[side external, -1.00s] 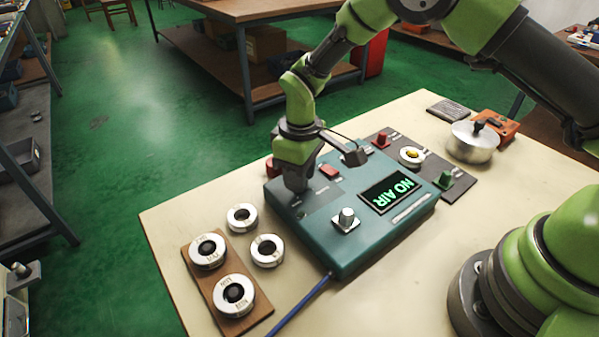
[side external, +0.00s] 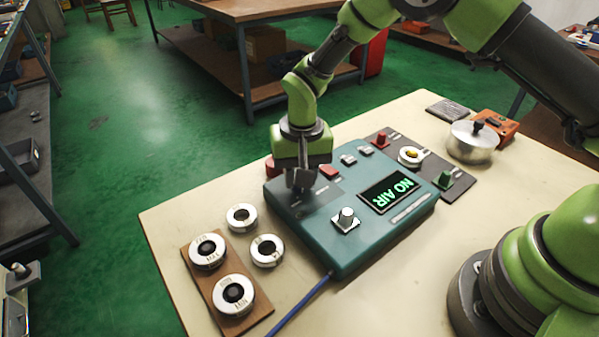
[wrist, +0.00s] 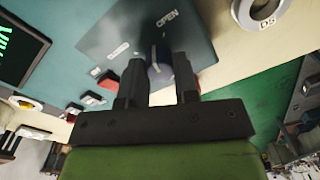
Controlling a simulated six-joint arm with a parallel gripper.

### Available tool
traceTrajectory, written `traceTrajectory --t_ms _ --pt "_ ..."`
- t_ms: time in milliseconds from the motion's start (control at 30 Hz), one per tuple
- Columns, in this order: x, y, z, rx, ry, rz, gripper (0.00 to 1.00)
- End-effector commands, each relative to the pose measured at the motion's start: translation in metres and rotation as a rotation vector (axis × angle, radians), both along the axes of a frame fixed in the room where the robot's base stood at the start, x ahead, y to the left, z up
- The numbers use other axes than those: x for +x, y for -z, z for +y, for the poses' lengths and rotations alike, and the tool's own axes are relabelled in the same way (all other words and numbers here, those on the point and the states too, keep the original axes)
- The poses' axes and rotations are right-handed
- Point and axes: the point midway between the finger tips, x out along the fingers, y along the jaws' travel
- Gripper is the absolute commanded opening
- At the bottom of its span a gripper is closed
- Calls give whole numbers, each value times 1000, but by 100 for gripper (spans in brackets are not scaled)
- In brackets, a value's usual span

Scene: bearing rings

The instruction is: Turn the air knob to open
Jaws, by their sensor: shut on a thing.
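The teal control box (side external: 330,255) stands on the cream table, and its display (side external: 390,192) reads "NO AIR" in green. The air knob (wrist: 160,72) is dark blue with a pale pointer line and sits on a dark panel (wrist: 112,32) marked "OPEN" (wrist: 167,18). In the wrist view its line points roughly toward the top of the picture, a little left of that word. My gripper (side external: 300,187) points down over the box's far left corner. In the wrist view my gripper (wrist: 159,68) is shut on the knob, one finger each side. In the side view the fingers hide the knob.
Bearing rings (side external: 242,217) lie to the left, some on a wooden board (side external: 262,314). A metal pot (side external: 472,142) stands at the far right. A blue hose (side external: 300,305) leaves the box.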

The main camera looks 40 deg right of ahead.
Motion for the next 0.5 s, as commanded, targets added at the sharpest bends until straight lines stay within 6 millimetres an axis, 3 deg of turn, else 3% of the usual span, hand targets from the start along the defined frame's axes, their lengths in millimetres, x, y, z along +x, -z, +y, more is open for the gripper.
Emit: traceTrajectory --t_ms 500 --pt "-1 0 0 -1 422 3 5"
